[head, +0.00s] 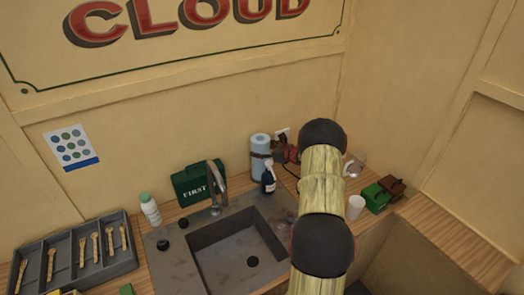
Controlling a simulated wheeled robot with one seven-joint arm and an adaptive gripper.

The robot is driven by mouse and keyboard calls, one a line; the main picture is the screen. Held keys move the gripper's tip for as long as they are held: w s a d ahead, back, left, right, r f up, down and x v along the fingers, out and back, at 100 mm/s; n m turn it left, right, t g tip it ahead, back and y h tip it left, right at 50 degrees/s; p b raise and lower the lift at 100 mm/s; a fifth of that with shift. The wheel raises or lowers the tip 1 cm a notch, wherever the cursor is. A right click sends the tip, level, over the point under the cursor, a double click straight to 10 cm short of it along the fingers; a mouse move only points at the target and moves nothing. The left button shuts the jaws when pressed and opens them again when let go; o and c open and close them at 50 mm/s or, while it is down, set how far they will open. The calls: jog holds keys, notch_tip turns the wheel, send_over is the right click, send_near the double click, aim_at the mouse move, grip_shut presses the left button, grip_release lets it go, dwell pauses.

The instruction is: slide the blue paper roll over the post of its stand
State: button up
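The blue paper roll (260,143) is pale blue and upright at the back of the counter, behind the spray bottle. My gripper (264,156) reaches it from the right, and a dark finger lies across the roll's near side, seemingly shut on it. The far finger is hidden. The roll's lower end is partly covered by the bottle, so I cannot tell whether it touches the counter or is around a post. I cannot make out the stand or its post.
A dark blue spray bottle (268,178) stands close in front of the roll. A green first-aid box (188,190), a tap (215,185) and a sink (208,240) are to the left. A white cup (355,207) and green block (376,196) stand right of my arm.

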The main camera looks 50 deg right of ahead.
jog(key=o, duration=0.4)
jog(key=shift+f, duration=0.1)
jog(key=v, duration=1.2)
jog(key=shift+d, duration=0.1)
dwell(0.4)
